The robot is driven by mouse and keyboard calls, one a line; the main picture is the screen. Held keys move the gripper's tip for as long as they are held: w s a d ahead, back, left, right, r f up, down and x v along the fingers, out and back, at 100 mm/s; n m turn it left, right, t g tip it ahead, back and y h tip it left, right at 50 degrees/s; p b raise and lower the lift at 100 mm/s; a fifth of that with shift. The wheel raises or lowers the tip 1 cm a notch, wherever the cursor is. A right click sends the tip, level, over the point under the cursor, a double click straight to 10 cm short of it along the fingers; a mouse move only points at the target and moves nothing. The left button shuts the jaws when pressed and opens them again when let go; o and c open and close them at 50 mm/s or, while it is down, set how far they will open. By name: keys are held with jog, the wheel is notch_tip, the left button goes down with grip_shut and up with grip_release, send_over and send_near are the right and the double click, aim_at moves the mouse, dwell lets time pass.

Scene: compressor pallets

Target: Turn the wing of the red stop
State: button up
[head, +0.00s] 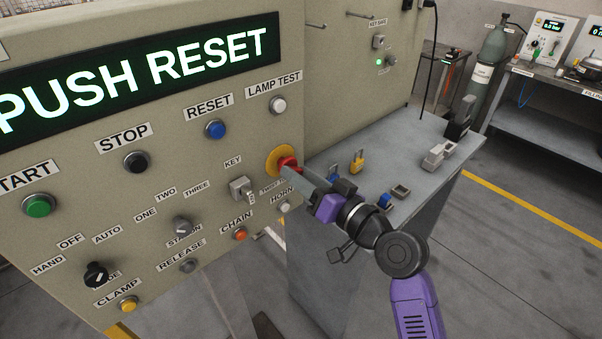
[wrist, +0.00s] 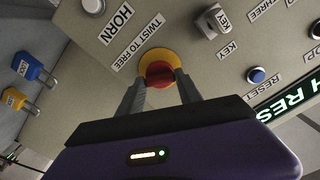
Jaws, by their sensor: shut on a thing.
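The red stop (head: 288,163) is a red knob on a round yellow backing plate (head: 279,158) at the right side of the control panel. In the wrist view the red stop (wrist: 158,74) lies between my fingertips, with the yellow plate (wrist: 157,58) behind it and a "TWIST TO FREE" label beside it. My gripper (head: 297,173) reaches it from the right and is shut on it; the fingers also show in the wrist view (wrist: 160,83). The wing's shape is partly hidden by the fingers, so its angle cannot be told.
The panel (head: 150,180) carries a lit "PUSH RESET" display (head: 150,68), a blue reset button (head: 215,129), a key switch (head: 239,187) and a horn button (head: 285,208) close to my gripper. A grey bench (head: 425,170) with padlocks (head: 357,161) stands behind my arm.

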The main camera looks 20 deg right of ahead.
jog(key=shift+m, duration=0.6)
jog(key=o, duration=1.4)
jog(key=shift+b+v, duration=0.8)
jog(key=shift+v, duration=3.15)
